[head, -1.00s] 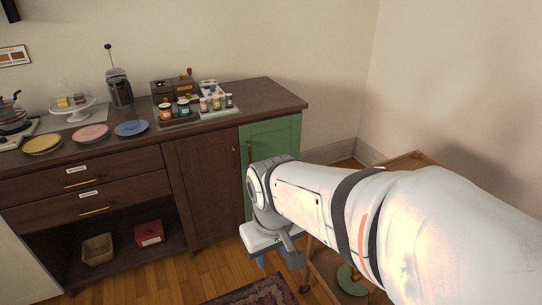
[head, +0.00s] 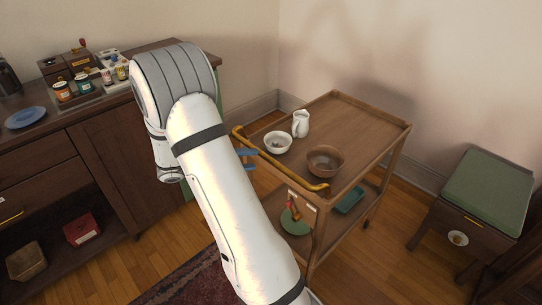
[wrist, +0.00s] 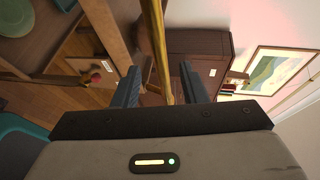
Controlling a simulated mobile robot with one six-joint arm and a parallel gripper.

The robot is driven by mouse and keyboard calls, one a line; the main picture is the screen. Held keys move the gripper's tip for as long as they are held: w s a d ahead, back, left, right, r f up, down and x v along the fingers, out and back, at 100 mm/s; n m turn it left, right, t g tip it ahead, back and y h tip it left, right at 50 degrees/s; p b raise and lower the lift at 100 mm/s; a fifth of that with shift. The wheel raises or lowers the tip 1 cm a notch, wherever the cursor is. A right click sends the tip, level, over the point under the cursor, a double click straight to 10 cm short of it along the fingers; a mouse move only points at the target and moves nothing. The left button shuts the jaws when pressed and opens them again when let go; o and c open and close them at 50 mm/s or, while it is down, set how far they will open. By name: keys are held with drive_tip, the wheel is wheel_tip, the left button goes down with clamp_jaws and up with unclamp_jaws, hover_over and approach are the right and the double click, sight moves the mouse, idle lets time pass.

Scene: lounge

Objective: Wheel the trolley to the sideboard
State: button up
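The wooden two-tier trolley (head: 375,125) stands right of centre in the head view, in the corner by the walls. Its golden handle bar (head: 285,173) runs along the side nearest my arm. My gripper (head: 246,158) is at the left part of this handle, its blue fingers partly hidden by my arm. In the wrist view the handle (wrist: 155,40) passes between the two spread fingers (wrist: 158,78), with a gap on each side. The dark wood sideboard (head: 95,155) is at the left, partly hidden behind my arm.
The trolley carries a white bowl (head: 277,143), a white jug (head: 301,123) and a brown bowl (head: 325,161); a green plate (head: 295,222) is below. A green-topped stool (head: 488,190) stands at right. A patterned rug (head: 190,280) lies on the floor. Jars sit on the sideboard.

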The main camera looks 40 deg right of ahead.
drive_tip(key=b+x, duration=0.1)
drive_tip(key=x, duration=0.7)
drive_tip(key=shift+w+n, duration=0.2)
drive_tip(key=shift+n, duration=0.1)
clamp_jaws()
